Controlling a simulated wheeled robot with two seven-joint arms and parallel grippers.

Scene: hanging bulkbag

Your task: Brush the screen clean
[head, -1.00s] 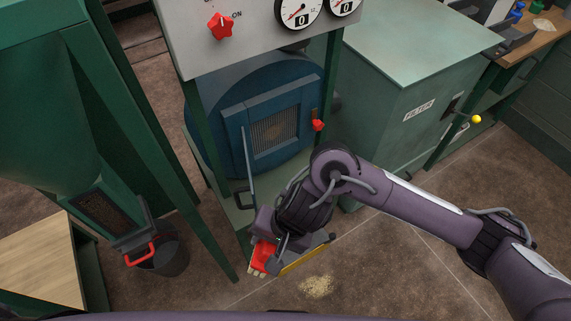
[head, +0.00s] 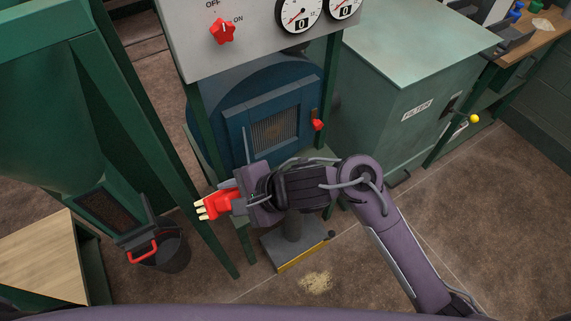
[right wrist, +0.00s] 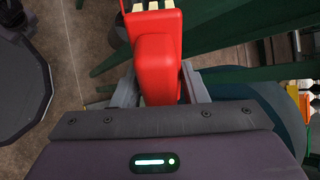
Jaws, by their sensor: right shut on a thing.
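My right gripper (head: 240,198) is shut on a red brush (head: 217,204) with pale bristles pointing left. It holds the brush in front of a green frame leg, left of and below the blue round housing (head: 232,95). In the right wrist view, the red brush (right wrist: 158,70) sits between the two grey fingers (right wrist: 157,92). A fine mesh screen (head: 275,130) shows in the square blue frame on the housing, apart from the brush. A dark mesh panel (head: 104,211) is on the chute at left. Which one is the task's screen, I cannot tell. My left gripper is not in view.
A dark bucket (head: 172,252) stands under the chute, near a red handle (head: 142,251). A grey plate with a yellow edge (head: 302,261) and a pale pile of grains (head: 316,282) are below my arm. The green filter cabinet (head: 420,100) is at right. Green frame legs stand near the brush.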

